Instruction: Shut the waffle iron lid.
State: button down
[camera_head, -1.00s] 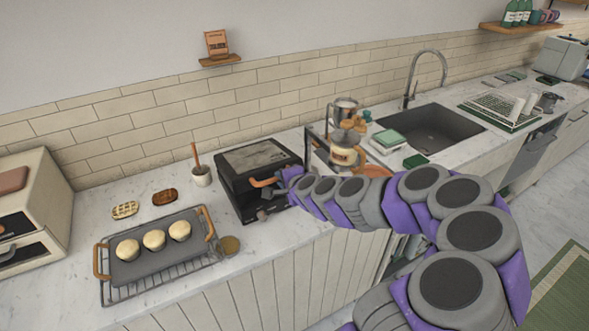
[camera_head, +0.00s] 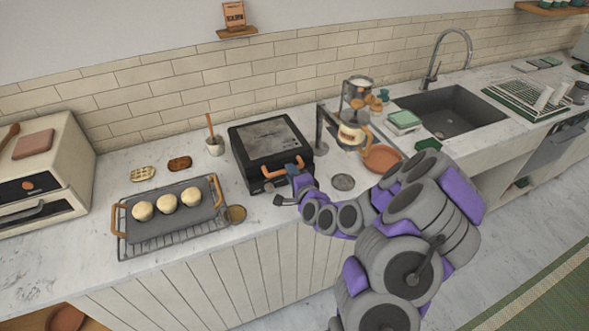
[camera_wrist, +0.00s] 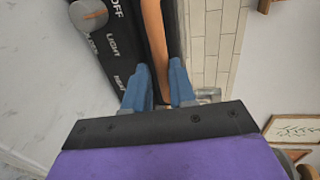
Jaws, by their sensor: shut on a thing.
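The black waffle iron (camera_head: 270,140) stands on the counter, and its lid looks lowered and about level over the base. I cannot tell whether a small gap is left between them. The lid's orange-brown handle (camera_head: 275,171) sticks out at the front. My gripper (camera_head: 294,171) is at the right end of this handle. In the wrist view, the blue fingers of my gripper (camera_wrist: 160,74) are shut on the handle (camera_wrist: 155,35), one on each side. A grey knob (camera_wrist: 88,15) and white lettering show on the black front panel beside it.
A rack (camera_head: 125,247) with a griddle of several round buns is left of the waffle iron. A cup with a wooden-handled tool (camera_head: 215,146) stands at its back left. A coffee maker (camera_head: 352,135) and terracotta plate (camera_head: 382,158) are to the right. A grey disc (camera_head: 343,182) lies between.

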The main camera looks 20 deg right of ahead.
jog(key=shift+s+a+f+g, duration=0.15)
jog(key=shift+s+f, duration=0.05)
jog(key=shift+f, duration=0.55)
jog(key=shift+s+a+f+g, duration=0.1)
jog(key=shift+s+f+g, duration=0.05)
jog(key=shift+f, duration=0.6)
jog(key=c, duration=1.8)
grip_release()
jog(key=shift+c, duration=0.2)
jog(key=o, duration=1)
jog(key=shift+d+r, duration=0.1)
jog(key=shift+d, duration=0.05)
jog(key=shift+c, duration=0.4)
jog(key=shift+r+p, duration=0.2)
jog(key=shift+p, duration=0.15)
jog(key=shift+c, duration=0.9)
jog(key=shift+o, duration=0.4)
jog(key=p, duration=0.3)
jog(key=shift+s+r+p, duration=0.1)
jog(key=shift+p, duration=0.25)
